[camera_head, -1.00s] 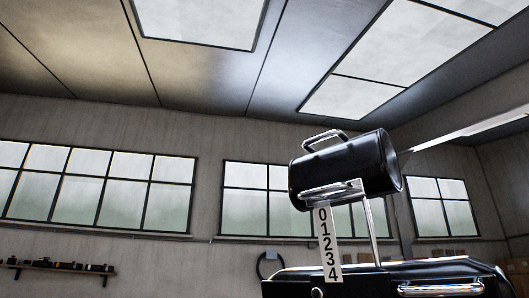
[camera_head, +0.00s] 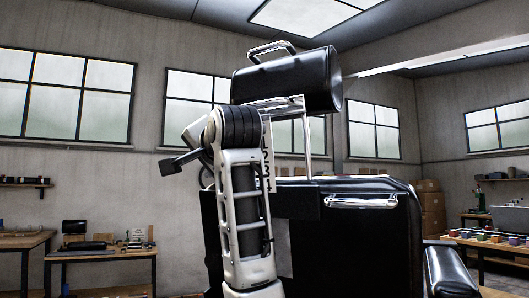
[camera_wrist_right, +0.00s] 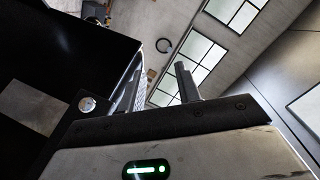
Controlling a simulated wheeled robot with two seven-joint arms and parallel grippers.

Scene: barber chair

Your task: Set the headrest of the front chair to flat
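The headrest (camera_head: 288,82) of the front chair is a black padded roll with a chrome handle on top. It stands raised on chrome posts above the black backrest (camera_head: 370,235). A white number strip (camera_head: 268,160) hangs below it, partly hidden by my right arm. My right gripper (camera_head: 183,161) is raised left of the strip, below the headrest and apart from it. In the right wrist view its two dark fingers (camera_wrist_right: 162,84) stand apart with nothing between them. My left gripper is not in view.
A chrome bar (camera_head: 362,202) crosses the backrest's upper right. An armrest or second seat part (camera_head: 450,272) stands at lower right. Workbenches (camera_head: 100,254) with tools line the left wall. Another table (camera_head: 490,243) holds small coloured items at right. Space left of the headrest is clear.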

